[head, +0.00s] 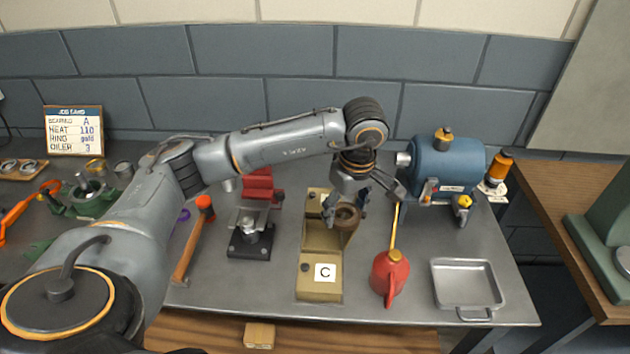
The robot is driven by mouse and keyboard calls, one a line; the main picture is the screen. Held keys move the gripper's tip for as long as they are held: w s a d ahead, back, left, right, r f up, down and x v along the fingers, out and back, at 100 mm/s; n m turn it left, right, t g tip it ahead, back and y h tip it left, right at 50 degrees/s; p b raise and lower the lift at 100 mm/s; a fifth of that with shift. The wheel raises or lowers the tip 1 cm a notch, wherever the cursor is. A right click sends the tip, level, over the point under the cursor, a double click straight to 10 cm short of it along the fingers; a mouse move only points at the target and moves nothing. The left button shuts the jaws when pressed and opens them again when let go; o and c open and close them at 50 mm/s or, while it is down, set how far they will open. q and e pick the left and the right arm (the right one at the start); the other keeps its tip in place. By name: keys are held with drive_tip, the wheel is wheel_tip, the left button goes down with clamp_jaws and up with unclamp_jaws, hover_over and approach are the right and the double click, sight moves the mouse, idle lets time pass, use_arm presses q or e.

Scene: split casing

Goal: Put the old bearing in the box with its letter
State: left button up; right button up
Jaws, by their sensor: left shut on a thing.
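The job card (74,130) at the back left reads bearing A, heat 110, ring gold, oiler 3. No lettered box for bearings can be made out. My right gripper is not in view.
A red oil can (389,273) stands right of the casing, with a metal tray (467,285) beyond it. A blue motor (446,168) is behind them. A black press-like block (249,238) and an orange hammer (193,240) lie left. My left arm spans the bench.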

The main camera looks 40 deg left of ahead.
use_arm(q)
drive_tip(key=w+a+f+n+g+p, duration=0.1)
drive_tip(key=w+a+f+n+p, duration=0.2)
drive_tip(key=a+n, duration=0.5)
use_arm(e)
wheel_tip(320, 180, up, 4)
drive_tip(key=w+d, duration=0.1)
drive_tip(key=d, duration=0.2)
use_arm(q)
drive_tip(key=f+n+b, duration=0.1)
drive_tip(key=f+b, duration=0.1)
drive_tip(key=f, duration=0.1)
drive_tip(key=d+f+n+b, duration=0.1)
drive_tip(key=f+b, duration=0.1)
drive_tip(key=f, duration=0.1)
drive_tip(key=f+n+b, duration=0.1)
drive_tip(key=f+b, duration=0.1)
drive_tip(key=f, duration=0.1)
drive_tip(key=shift+s+d, duration=0.15)
drive_tip(key=shift+s, duration=0.1)
drive_tip(key=shift+f, duration=0.1)
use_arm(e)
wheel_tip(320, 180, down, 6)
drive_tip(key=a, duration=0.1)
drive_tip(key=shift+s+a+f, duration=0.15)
use_arm(q)
drive_tip(key=shift+b, duration=0.3)
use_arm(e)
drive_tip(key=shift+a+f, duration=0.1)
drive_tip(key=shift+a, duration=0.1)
